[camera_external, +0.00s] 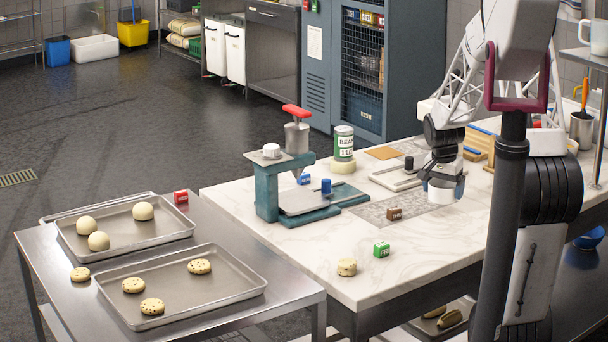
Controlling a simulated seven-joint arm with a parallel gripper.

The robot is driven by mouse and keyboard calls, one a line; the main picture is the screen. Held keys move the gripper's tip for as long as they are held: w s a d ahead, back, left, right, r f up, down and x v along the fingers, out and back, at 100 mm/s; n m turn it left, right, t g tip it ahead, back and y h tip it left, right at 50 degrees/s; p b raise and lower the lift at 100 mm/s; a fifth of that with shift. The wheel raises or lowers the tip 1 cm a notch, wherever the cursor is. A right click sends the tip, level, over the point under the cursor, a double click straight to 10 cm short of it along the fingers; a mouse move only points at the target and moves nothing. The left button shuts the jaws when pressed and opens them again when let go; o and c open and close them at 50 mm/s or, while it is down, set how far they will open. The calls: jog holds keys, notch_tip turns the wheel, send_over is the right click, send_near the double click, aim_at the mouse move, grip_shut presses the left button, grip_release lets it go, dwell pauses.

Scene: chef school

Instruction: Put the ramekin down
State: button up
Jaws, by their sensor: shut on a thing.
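My gripper (441,183) is at the right of the marble counter (310,250). It points down and is shut on a white ramekin (441,193), a small round cup. The ramekin is upright between the fingertips, over or near a grey speckled patch (405,211) of the counter top. I cannot tell whether its base touches the surface.
A teal press (267,198) stands at the counter's left. Trays (180,318) lie on the steel table. The front counter is mostly clear.

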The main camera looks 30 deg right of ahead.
aim_at(438, 181)
jog(key=shift+w+d+f, duration=0.1)
jog(key=shift+w+d, duration=0.4)
jog(key=shift+w, duration=0.35)
jog(key=shift+w+d+f, duration=0.1)
jog(key=shift+w+d, duration=0.35)
jog(key=shift+w, duration=0.45)
jog(key=shift+w+d+f, duration=0.1)
jog(key=shift+w+d, duration=0.4)
jog(key=shift+w, duration=0.35)
jog(key=shift+f, duration=1.75)
jog(key=shift+f, duration=0.15)
jog(key=o, duration=0.7)
